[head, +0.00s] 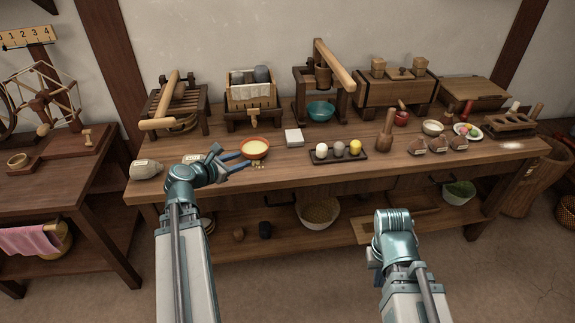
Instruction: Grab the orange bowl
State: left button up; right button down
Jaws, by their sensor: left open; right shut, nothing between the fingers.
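The orange bowl (254,149) stands upright on the long wooden table, left of centre, with pale yellow contents. My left gripper (239,161) is open and empty, its fingers reaching right toward the bowl's near left side. The fingertips are very near the rim, but I cannot tell whether they touch it. My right gripper (376,258) is shut and empty, in front of the table's lower shelf. Its fingers are mostly hidden by my own wrist.
A pale jar (146,169) lies left of my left gripper. A white block (294,137) and a dark tray (338,156) with three round items stand right of the bowl. Wooden devices line the back, beside a teal bowl (321,111).

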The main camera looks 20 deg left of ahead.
aim_at(262, 151)
pick_arm(q)
jog(key=b+x, duration=0.3)
jog(key=x, duration=0.5)
jog(key=shift+a, duration=0.1)
jog(key=shift+w+f, duration=0.15)
jog(key=shift+w, duration=0.15)
jog(key=x, duration=0.1)
jog(key=b+x, duration=0.1)
jog(key=x, duration=0.1)
jog(key=b+x, duration=0.1)
jog(key=x, duration=0.1)
jog(key=shift+a+f, duration=0.25)
jog(key=shift+a, duration=0.15)
jog(key=shift+w+b, duration=0.15)
jog(key=shift+b, duration=0.15)
grip_shut()
dwell(0.5)
